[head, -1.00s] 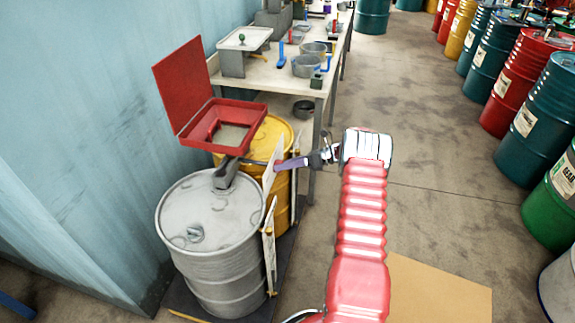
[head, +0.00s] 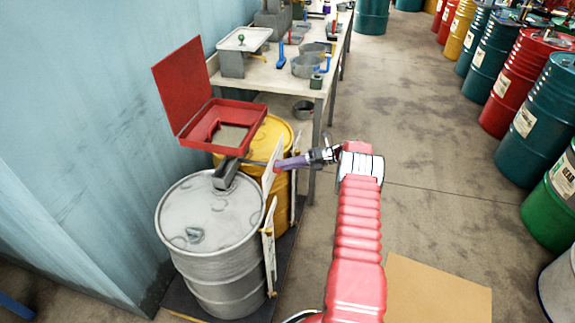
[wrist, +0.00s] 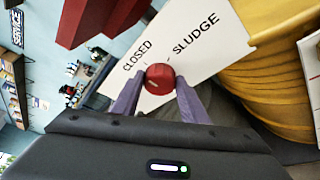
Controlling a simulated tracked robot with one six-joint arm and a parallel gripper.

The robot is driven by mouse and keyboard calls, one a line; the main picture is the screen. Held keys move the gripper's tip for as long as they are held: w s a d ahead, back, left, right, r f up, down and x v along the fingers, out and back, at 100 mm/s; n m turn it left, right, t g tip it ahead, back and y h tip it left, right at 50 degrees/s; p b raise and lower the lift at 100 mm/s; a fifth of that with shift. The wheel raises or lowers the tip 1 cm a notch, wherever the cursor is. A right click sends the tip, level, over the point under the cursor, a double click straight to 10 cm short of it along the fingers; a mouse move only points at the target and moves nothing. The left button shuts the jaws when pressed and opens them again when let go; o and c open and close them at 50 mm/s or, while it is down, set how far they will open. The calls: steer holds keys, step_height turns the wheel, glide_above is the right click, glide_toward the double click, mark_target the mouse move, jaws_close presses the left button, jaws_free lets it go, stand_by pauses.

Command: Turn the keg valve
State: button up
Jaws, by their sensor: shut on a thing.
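The keg valve shows in the wrist view as a round red knob (wrist: 160,79) in front of a white plate (wrist: 190,42). The plate reads CLOSED on the left and SLUDGE on the right. My gripper (wrist: 160,98) has its two purple fingers shut on the knob, one on each side. In the head view my gripper (head: 279,164) reaches left to the plate edge beside the yellow keg (head: 276,133). The knob is hidden there behind the fingers. I cannot tell for sure which label the knob points to.
A grey drum (head: 213,222) stands in front of the yellow keg, with an open red box (head: 215,124) above them. A workbench (head: 290,80) with tools stands behind. A cardboard sheet (head: 437,290) lies on the floor. The aisle on the right is clear before rows of drums.

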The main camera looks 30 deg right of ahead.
steer(key=shift+w+d, duration=0.1)
steer(key=shift+d, duration=0.05)
steer(key=o, duration=1.1)
steer(key=shift+v, duration=5.9)
